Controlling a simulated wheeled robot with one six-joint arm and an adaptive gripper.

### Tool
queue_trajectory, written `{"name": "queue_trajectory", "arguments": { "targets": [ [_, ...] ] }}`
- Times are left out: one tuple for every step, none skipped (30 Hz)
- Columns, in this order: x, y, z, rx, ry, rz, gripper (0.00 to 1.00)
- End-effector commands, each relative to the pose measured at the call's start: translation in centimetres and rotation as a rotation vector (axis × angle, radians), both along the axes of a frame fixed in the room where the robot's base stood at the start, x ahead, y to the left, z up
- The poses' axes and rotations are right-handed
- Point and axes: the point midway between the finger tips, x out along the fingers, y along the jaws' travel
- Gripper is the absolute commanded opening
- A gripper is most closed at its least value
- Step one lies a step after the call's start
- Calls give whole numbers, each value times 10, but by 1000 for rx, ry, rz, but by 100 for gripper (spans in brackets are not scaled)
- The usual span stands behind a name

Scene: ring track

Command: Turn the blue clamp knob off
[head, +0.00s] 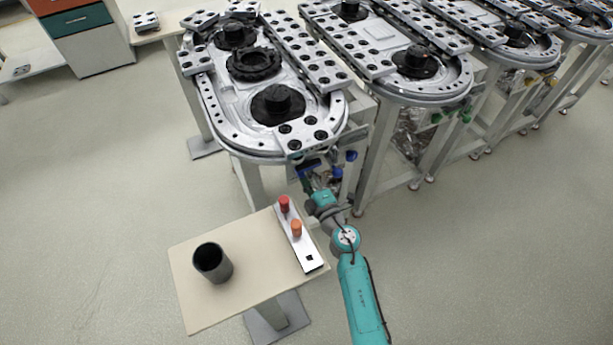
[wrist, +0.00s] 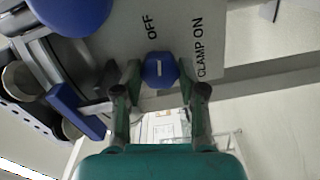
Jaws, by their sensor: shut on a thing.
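The blue clamp knob (wrist: 159,70) is round with a short white mark that runs roughly up and down in the wrist view. It sits on a grey panel (wrist: 180,18) between the labels "OFF", above it, and "CLAMP ON", to its right. My gripper (wrist: 159,76) has one finger on each side of the knob and is shut on it. In the head view my gripper (head: 318,186) is at the near end of the closest ring track (head: 222,108), below its rim. I cannot make out the held knob there.
A larger blue ball-shaped part (wrist: 72,10) and a blue lever (wrist: 78,108) are close to the left finger. A small table (head: 200,300) with a dark cup (head: 212,263) and a white strip bearing a red peg (head: 284,204) and an orange peg (head: 296,229) stands left of my arm.

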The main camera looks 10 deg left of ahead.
Motion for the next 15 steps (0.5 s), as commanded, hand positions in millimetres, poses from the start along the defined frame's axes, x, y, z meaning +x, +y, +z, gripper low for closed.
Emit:
{"name": "queue_trajectory", "arguments": {
  "targets": [
    [0, 1, 0, -25, -18, 2, 6],
    [0, 1, 0, -42, -29, 2, 6],
    [0, 1, 0, -63, -43, 2, 6],
    [0, 1, 0, -77, -52, 2, 6],
    [0, 1, 0, -90, -61, 2, 6],
    [0, 1, 0, -107, -73, 2, 6],
    [0, 1, 0, -117, -80, 2, 6],
    [0, 1, 0, -129, -86, 2, 6],
    [0, 1, 0, -141, -95, 2, 6],
    [0, 1, 0, -150, -100, 2, 6],
    [0, 1, 0, -157, -105, 2, 6],
    [0, 1, 0, -165, -111, 2, 6],
    [0, 1, 0, -170, -114, 2, 6],
    [0, 1, 0, -175, -118, 2, 6],
    [-1, 1, 0, -181, -121, 2, 6]
  ]
}}
